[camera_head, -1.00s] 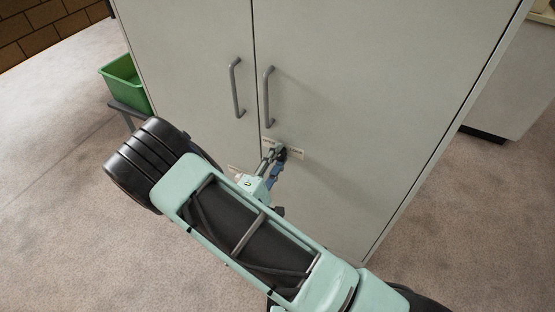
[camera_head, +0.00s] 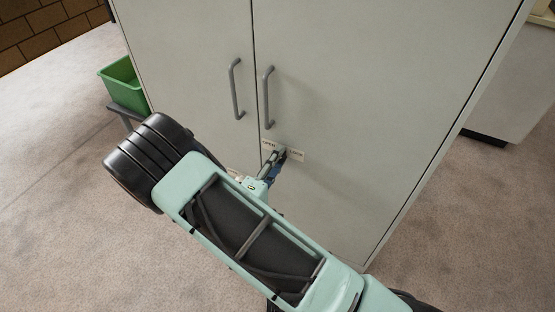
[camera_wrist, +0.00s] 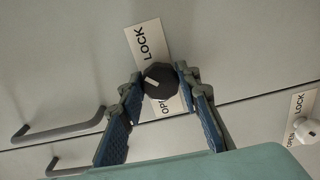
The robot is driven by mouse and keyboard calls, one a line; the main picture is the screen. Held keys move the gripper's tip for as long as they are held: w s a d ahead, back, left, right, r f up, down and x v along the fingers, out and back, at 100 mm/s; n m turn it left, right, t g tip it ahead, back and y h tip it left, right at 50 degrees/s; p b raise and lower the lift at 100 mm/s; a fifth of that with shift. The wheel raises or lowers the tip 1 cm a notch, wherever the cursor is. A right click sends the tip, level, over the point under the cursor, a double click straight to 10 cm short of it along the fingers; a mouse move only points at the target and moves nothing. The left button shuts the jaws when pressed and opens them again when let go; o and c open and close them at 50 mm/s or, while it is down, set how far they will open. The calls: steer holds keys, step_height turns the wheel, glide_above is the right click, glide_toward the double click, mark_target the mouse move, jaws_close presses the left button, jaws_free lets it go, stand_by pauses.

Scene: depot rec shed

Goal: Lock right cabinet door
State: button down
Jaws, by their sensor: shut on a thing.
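The right cabinet door (camera_head: 375,90) is closed flush beside the left door (camera_head: 195,60). Its dark round knob (camera_wrist: 161,80) sits on a white plate reading LOCK (camera_wrist: 146,43) at one end and OPEN at the other, partly hidden. The knob's pale pointer mark lies on its left side in the wrist view, pointing at neither word. My gripper (camera_wrist: 160,82) is shut on the knob, one finger on each side. In the head view my gripper (camera_head: 278,155) covers the knob, with OPEN left of it and LOCK (camera_head: 297,156) right.
A vertical handle (camera_head: 268,97) stands out above the knob, and another handle (camera_head: 236,88) is on the left door. A pale knob (camera_wrist: 308,131) with its own plate is at the wrist view's right edge. A green bin (camera_head: 124,84) stands at left.

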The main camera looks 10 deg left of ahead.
steer(key=c, duration=1.4)
jaws_free()
steer(key=shift+s, duration=0.1)
steer(key=v, duration=1.2)
steer(key=shift+r, duration=0.1)
